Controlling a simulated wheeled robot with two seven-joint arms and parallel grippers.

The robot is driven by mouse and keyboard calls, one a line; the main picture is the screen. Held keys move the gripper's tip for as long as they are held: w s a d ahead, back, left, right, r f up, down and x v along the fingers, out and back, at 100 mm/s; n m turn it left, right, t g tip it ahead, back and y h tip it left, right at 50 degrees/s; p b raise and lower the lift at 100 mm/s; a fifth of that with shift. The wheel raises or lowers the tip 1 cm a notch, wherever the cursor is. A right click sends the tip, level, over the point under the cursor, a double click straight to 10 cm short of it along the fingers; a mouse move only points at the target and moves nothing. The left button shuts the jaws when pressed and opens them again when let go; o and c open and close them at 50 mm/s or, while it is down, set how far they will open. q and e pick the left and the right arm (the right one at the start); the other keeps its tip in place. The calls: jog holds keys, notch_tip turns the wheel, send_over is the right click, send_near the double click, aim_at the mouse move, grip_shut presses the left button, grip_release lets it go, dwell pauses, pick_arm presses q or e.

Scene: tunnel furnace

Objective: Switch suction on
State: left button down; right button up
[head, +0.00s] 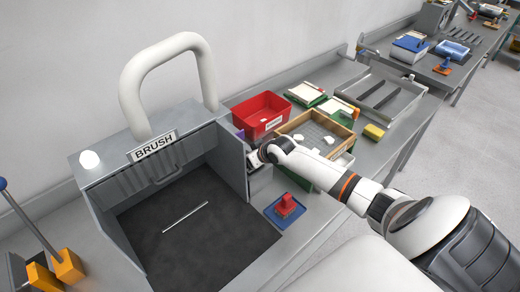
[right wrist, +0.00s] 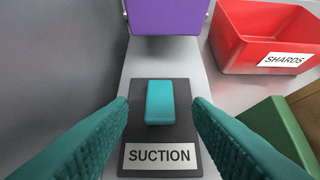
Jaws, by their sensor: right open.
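The suction switch is a teal rocker (right wrist: 160,102) on a dark plate (right wrist: 137,140) with a white "SUCTION" label (right wrist: 159,156), in the right wrist view. My right gripper (right wrist: 160,108) is open, with its teal fingers on either side of the rocker and nothing between them but the view of it. I cannot tell whether the fingers touch the plate. In the head view my right gripper (head: 251,160) is beside the right wall of the grey BRUSH booth (head: 155,147), and the switch is hidden there. My left gripper is not in view.
A purple block (right wrist: 168,16) stands just beyond the switch. A red SHARDS bin (head: 262,114) is to its right. A wooden-rimmed tray (head: 345,134) and a blue pad with a red block (head: 285,205) lie near my arm. A thin rod (head: 186,216) lies inside the booth.

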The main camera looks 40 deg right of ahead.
jog(key=b+v, duration=0.1)
jog(key=v, duration=0.9)
jog(key=shift+s+r, duration=0.25)
jog(key=shift+r, duration=0.05)
